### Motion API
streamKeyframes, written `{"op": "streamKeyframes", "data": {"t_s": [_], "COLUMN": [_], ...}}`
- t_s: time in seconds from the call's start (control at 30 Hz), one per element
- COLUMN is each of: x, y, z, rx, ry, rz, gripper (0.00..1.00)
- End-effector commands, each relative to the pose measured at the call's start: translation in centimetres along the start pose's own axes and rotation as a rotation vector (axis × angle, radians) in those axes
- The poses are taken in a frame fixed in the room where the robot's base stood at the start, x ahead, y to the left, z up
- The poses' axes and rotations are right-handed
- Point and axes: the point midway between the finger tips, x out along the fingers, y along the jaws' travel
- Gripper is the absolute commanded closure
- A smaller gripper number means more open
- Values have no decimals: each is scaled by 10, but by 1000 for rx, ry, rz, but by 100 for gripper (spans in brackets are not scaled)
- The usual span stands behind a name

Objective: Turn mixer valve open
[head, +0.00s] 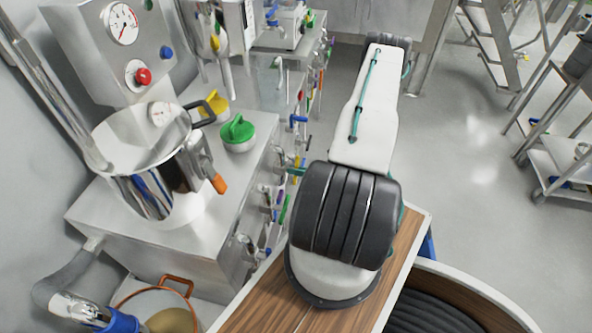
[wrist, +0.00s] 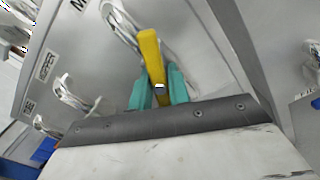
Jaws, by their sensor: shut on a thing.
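The wrist view shows a yellow valve handle (wrist: 151,52) beside a bright metal fitting (wrist: 122,22) on a grey panel. The panel label above it is cut off after its first letter, M. My gripper (wrist: 159,88) has its two teal fingers on either side of the handle and is shut on it. The handle runs up and slightly left from between the fingers. In the head view my arm covers the gripper and this handle, so I cannot make them out there.
A label reading HOPPER (wrist: 47,66) marks a neighbouring metal fitting (wrist: 76,93) on the panel. The head view shows a steel pot (head: 150,150), a green knob (head: 237,130) and several coloured handles along the bench side. Open floor (head: 480,130) lies to the right.

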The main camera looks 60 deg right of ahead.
Motion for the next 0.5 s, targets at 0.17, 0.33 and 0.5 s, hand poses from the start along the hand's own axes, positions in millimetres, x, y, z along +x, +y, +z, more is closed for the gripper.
{"op": "streamKeyframes", "data": {"t_s": [0.17,0.33,0.5], "x": [-1,-1,-1], "y": [-1,-1,-1], "z": [-1,-1,-1], "rx": [-160,-298,-406], "ry": [2,3,3], "rz": [-4,-4,-4], "gripper": [100,100,100]}}
